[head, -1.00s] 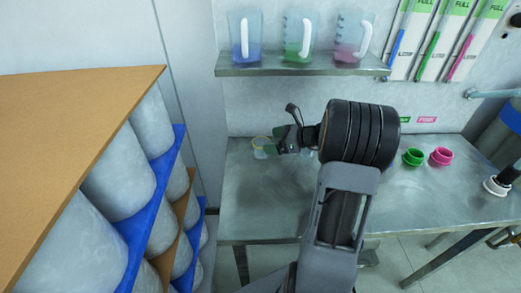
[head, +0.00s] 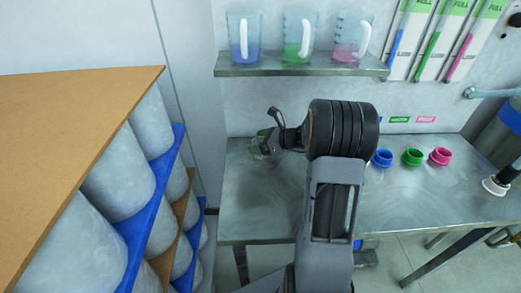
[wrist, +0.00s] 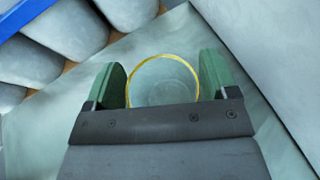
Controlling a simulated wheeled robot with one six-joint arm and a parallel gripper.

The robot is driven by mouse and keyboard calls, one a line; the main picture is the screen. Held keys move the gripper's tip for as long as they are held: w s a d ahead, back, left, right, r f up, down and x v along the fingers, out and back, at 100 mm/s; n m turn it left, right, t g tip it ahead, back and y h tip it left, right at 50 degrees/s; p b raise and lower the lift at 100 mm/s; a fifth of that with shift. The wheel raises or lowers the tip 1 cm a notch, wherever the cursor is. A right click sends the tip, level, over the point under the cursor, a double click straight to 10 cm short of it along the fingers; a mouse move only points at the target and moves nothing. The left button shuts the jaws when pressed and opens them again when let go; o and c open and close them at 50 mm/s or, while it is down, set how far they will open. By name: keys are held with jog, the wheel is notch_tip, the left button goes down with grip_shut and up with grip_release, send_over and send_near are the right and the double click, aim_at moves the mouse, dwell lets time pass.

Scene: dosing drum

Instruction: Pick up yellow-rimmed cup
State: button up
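The yellow-rimmed cup (wrist: 163,80) is clear and stands on the metal table, seen from above in the wrist view. My gripper (wrist: 163,78) is open, with one green finger on each side of the cup and a small gap showing at each side. The near part of the cup's rim is hidden behind the gripper body. In the head view my gripper (head: 262,146) is at the left end of the table, and it mostly hides the cup there.
A shelf (head: 300,70) with three jugs hangs above. A rack of grey drums (head: 120,180) stands at the left.

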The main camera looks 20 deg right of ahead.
jog(key=c, duration=0.7)
